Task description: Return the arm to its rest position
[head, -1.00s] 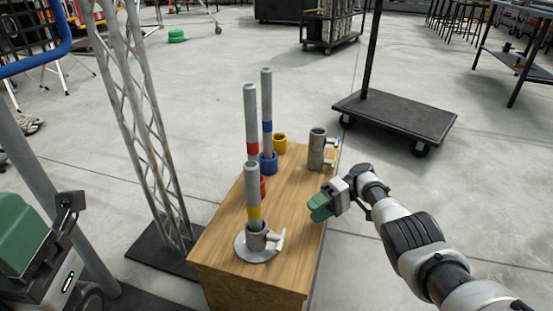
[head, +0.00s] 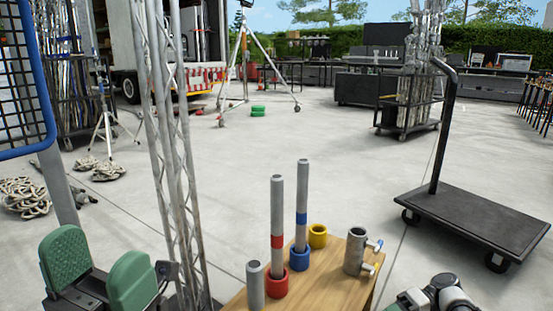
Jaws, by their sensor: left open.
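My left gripper (head: 98,262) is in the lower left of the head view. Its two green pads stand apart with nothing between them, left of the wooden table (head: 335,291). Part of my right arm is in the lower right corner, right of the table. A bit of green of the right gripper (head: 411,297) shows there; the frame edge cuts off most of it, so its jaws are hard to read.
A lattice truss (head: 170,150) rises beside the left gripper. A black cart (head: 470,225) stands right.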

